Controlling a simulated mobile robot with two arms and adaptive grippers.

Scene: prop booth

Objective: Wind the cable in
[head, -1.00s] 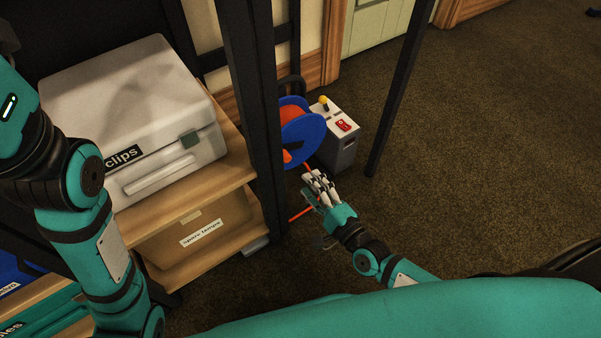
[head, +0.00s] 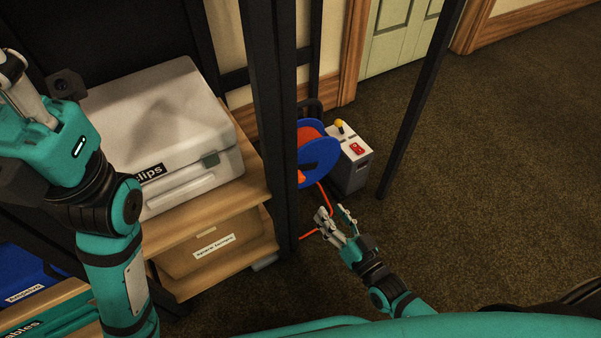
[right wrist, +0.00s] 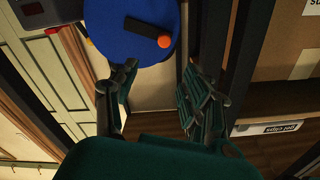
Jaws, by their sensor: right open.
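The cable reel (head: 322,158) has blue side discs and stands on the floor behind the black rack post. Orange cable (head: 307,235) runs from it down to the floor and passes behind my right gripper (head: 332,211). That gripper is open, its fingers spread, in front of and below the reel. In the right wrist view the blue disc (right wrist: 118,30) with a dark crank arm and an orange knob (right wrist: 164,41) lies beyond the open fingertips (right wrist: 157,82). The fingers look empty and apart from the knob. My left gripper (head: 15,75) is at the upper left, partly cut off; its jaw state is unclear.
A grey box (head: 352,165) with a yellow knob and red switch stands right of the reel. Black posts (head: 274,110) rise left and right of this area. A shelf at left holds a white case (head: 165,130) and a cardboard box (head: 205,245). Carpet at right is clear.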

